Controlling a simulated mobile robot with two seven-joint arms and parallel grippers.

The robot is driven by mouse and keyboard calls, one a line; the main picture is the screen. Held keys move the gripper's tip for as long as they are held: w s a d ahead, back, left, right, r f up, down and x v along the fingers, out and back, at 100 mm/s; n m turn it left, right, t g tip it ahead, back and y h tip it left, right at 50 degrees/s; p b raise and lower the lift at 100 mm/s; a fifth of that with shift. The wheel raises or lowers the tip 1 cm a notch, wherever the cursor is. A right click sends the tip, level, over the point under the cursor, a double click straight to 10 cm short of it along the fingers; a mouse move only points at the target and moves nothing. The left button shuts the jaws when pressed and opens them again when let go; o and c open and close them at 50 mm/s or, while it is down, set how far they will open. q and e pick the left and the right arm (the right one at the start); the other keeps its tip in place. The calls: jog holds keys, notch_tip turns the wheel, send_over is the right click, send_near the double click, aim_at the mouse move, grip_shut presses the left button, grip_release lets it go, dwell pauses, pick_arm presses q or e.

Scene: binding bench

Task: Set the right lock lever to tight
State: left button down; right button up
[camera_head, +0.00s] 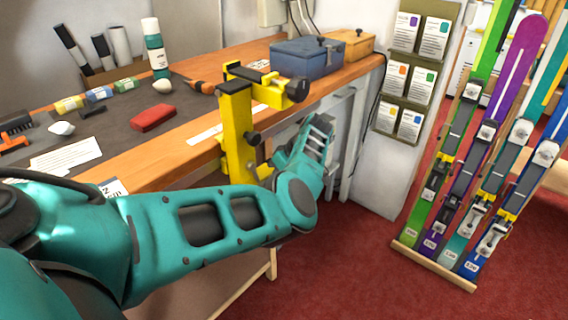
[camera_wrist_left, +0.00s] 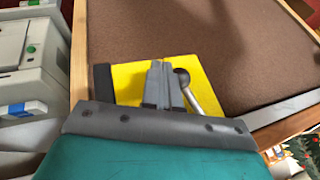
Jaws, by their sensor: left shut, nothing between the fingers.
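A yellow clamp (camera_head: 238,130) with black knobs stands at the bench's right edge. In the left wrist view, a metal lever (camera_wrist_left: 190,92) with a dark ball end stands on a yellow plate (camera_wrist_left: 210,72). The lever leans beside my left gripper (camera_wrist_left: 157,68), just right of its fingers. The fingers are shut and empty; I cannot tell whether they touch the lever. In the head view my left gripper (camera_head: 320,130) is right of the clamp, below the bench top's edge. This lever cannot be made out there, and its setting is unclear. My right gripper is not in view.
The wooden bench (camera_head: 200,132) holds a red block (camera_head: 153,118), a bottle (camera_head: 155,50) and a blue box (camera_head: 306,58). A ski rack (camera_head: 430,268) stands at right. Red floor (camera_head: 350,270) is free between them.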

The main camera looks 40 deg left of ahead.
pick_arm(q)
jog(key=shift+s+f+g, duration=0.3)
jog(key=shift+s+g, duration=0.2)
dwell(0.4)
dwell(0.4)
jog(key=b+v, duration=0.2)
jog(key=v, duration=1)
jog(key=shift+w+d+r, duration=0.2)
jog(key=shift+d+r, duration=0.05)
jog(key=shift+r, duration=0.05)
